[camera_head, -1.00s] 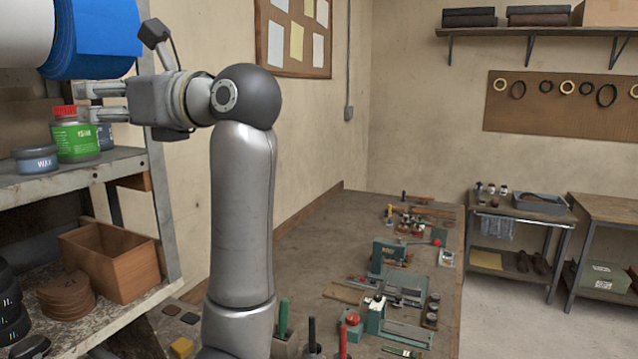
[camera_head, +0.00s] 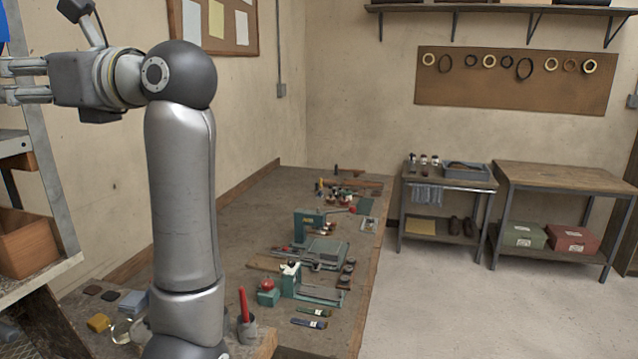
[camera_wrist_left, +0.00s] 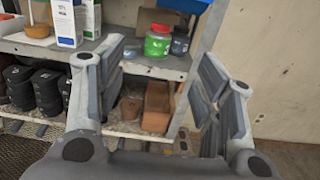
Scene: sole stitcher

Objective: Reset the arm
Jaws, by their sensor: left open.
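My left gripper (camera_head: 22,80) is at the upper left of the head view, its arm raised and pointing left toward the shelf unit. In the left wrist view my left gripper (camera_wrist_left: 158,98) has its two fingers spread wide, with nothing between them. Beyond the fingers stands the shelf unit (camera_wrist_left: 135,66), with a green jar with a red lid (camera_wrist_left: 158,42) and a dark jar (camera_wrist_left: 180,44) on its upper shelf. My right gripper is in neither view.
A wooden box (camera_head: 25,243) sits on the lower shelf at the left. A long workbench (camera_head: 235,215) carries several tools and green fixtures. A small side table (camera_head: 445,185) and a wooden table (camera_head: 565,178) stand at the back right. The floor (camera_head: 440,310) at front right is clear.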

